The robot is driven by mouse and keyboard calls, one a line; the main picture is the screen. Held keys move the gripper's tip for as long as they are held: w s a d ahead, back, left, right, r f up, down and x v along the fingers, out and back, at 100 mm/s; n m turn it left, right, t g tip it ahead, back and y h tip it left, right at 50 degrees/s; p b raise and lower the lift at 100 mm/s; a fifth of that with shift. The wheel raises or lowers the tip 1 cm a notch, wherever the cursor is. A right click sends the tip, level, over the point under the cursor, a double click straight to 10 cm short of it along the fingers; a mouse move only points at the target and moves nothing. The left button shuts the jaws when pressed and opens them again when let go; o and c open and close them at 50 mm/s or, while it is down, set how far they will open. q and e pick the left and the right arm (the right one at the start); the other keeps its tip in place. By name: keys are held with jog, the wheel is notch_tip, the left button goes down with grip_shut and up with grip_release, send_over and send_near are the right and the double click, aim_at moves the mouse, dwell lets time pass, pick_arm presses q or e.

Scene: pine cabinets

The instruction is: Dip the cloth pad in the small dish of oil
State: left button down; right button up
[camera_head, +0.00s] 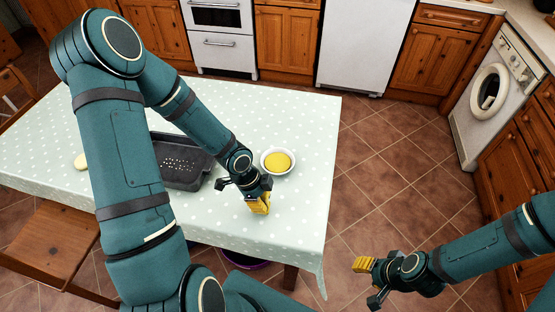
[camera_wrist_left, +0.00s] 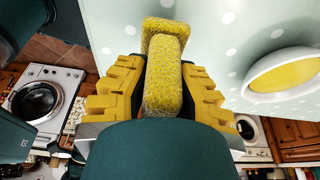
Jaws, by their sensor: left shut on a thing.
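My left gripper (camera_head: 259,203) is shut on the yellow cloth pad (camera_wrist_left: 163,85), above the near right part of the table. In the left wrist view the textured pad sits between the yellow fingers, its wider end beyond the fingertips. In the head view I cannot clearly tell the pad from the fingers. The small white dish (camera_head: 264,168) holds yellow oil (camera_head: 279,161) and stands just beyond and right of the gripper. The dish (camera_wrist_left: 249,90) is also right of the pad in the left wrist view, apart from it. My right gripper (camera_head: 364,265) is over the floor, off the table.
A dark tray (camera_head: 183,180) stands on the dotted tablecloth (camera_head: 300,120), left of the dish, partly behind my left arm. The table's right edge is close to the dish. A washing machine (camera_head: 493,100) stands at right.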

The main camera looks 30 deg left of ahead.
pick_arm(q)
jog(key=shift+r+p, duration=1.7)
jog(key=shift+r, duration=0.25)
